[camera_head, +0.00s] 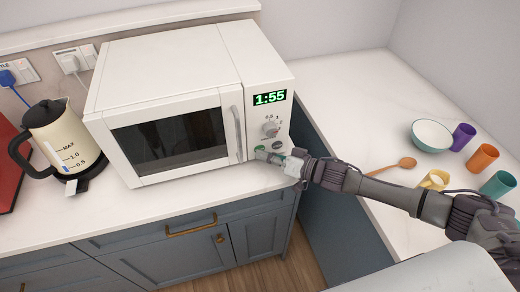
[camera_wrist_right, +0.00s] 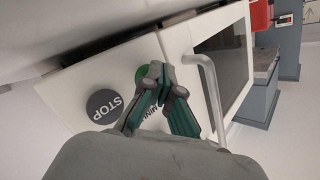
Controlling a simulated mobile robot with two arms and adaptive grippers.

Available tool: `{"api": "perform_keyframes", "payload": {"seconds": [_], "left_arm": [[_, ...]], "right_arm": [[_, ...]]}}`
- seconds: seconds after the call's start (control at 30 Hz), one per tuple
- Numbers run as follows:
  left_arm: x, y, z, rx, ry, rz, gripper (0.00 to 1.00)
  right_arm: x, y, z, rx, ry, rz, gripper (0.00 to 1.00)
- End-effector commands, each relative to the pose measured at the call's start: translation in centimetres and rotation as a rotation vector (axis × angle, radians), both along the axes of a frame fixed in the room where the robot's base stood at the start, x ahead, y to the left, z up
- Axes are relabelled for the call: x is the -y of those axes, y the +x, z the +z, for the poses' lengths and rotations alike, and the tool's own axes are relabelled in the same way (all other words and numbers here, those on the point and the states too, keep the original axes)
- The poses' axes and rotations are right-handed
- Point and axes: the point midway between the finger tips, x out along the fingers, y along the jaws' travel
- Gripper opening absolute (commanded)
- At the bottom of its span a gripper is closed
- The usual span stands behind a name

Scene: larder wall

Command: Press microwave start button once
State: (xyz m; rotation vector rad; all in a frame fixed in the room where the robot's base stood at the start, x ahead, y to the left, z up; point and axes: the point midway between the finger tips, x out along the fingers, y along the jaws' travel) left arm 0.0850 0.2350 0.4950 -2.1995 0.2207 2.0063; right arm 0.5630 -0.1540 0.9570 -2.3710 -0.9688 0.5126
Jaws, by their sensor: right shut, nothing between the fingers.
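The white microwave (camera_head: 165,95) stands on the counter with its door shut. Its display (camera_head: 269,98) is lit and reads 1:55. A dial (camera_head: 270,128) sits below the display. My right gripper (camera_head: 264,156) is shut and empty at the lower part of the control panel. In the right wrist view its fingertips (camera_wrist_right: 155,72) are at the green start button (camera_wrist_right: 142,75) and cover part of it; I cannot tell whether they touch it. The grey STOP button (camera_wrist_right: 104,106) is beside it, clear of the fingers. My left gripper is not in view.
The door handle (camera_head: 239,133) is close beside the gripper. A kettle (camera_head: 58,135) stands left of the microwave. A bowl (camera_head: 431,136), several cups and a wooden spoon (camera_head: 393,166) are on the right counter (camera_head: 345,110), near my right arm.

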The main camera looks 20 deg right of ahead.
Motion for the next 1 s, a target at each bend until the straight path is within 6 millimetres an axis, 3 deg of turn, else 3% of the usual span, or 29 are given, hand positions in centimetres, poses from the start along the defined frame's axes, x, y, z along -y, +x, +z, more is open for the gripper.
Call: {"api": "perform_keyframes", "payload": {"seconds": [0.77, 1.0], "left_arm": [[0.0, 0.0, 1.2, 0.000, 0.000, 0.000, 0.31], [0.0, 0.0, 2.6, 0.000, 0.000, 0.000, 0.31]], "right_arm": [[0.1, -1.8, 0.1, 0.000, 0.000, 0.000, 0.00], [0.1, -4.0, 0.3, -0.003, 0.003, -0.001, 0.00]]}}
